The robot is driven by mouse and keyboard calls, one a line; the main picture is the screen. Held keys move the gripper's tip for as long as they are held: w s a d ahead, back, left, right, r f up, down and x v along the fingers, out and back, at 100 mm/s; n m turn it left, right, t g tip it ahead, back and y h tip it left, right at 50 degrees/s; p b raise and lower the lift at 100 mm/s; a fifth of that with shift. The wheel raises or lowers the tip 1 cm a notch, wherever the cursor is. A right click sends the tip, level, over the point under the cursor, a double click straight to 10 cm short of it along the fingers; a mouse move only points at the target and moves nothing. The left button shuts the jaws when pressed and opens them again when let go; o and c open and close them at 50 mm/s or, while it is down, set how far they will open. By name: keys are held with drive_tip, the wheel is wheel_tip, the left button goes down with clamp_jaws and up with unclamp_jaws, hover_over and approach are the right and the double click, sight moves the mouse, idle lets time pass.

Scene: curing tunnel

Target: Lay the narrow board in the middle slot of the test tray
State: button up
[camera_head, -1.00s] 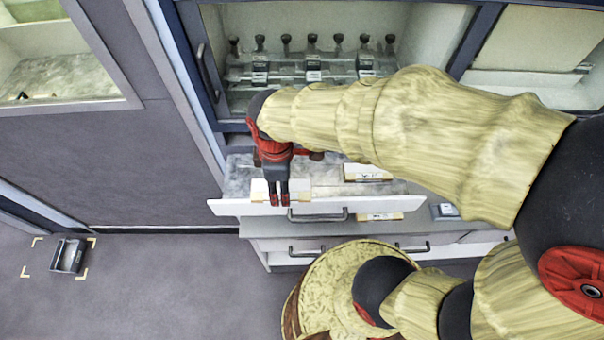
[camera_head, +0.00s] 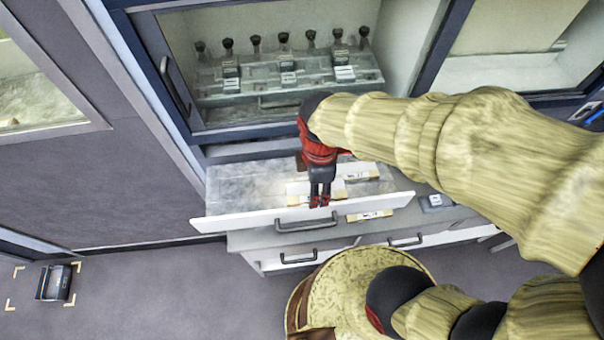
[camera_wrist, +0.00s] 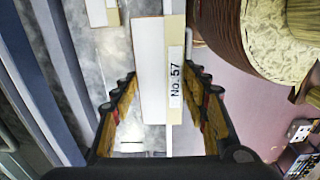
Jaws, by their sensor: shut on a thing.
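My gripper (camera_head: 320,203) is over the front of an open drawer. In the wrist view the gripper (camera_wrist: 168,112) is shut on a narrow white board (camera_wrist: 150,65) with a tan edge and a label reading "No. 57". The same board (camera_head: 298,190) shows partly behind the fingers in the head view. Whether it touches the drawer cannot be told. Inside the upper cabinet is a grey rack (camera_head: 262,88) with a row of black-topped posts and several small labelled pieces; it may be the test tray. Its slots are too small to make out.
The drawer (camera_head: 235,185) holds another labelled board (camera_head: 360,171). A further board (camera_head: 369,215) lies by the drawer front. A small dark device (camera_head: 437,202) sits on the counter at right. Another device (camera_head: 55,283) is on the floor inside corner marks. The cabinet frame (camera_head: 180,75) borders the opening.

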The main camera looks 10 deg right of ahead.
drive_tip(key=w+a+f, duration=0.1)
drive_tip(key=w+f, duration=0.2)
drive_tip(key=w, duration=0.2)
hover_over(300, 180)
wheel_tip(300, 180, down, 5)
drive_tip(key=shift+s+f+b, duration=0.1)
drive_tip(key=shift+b, duration=0.3)
drive_tip(key=shift+f, duration=0.15)
drive_tip(key=shift+w+f, duration=0.2)
drive_tip(key=shift+f, duration=1.3)
drive_tip(key=shift+f, duration=0.15)
drive_tip(key=o, duration=1.2)
drive_tip(key=shift+c, duration=0.2)
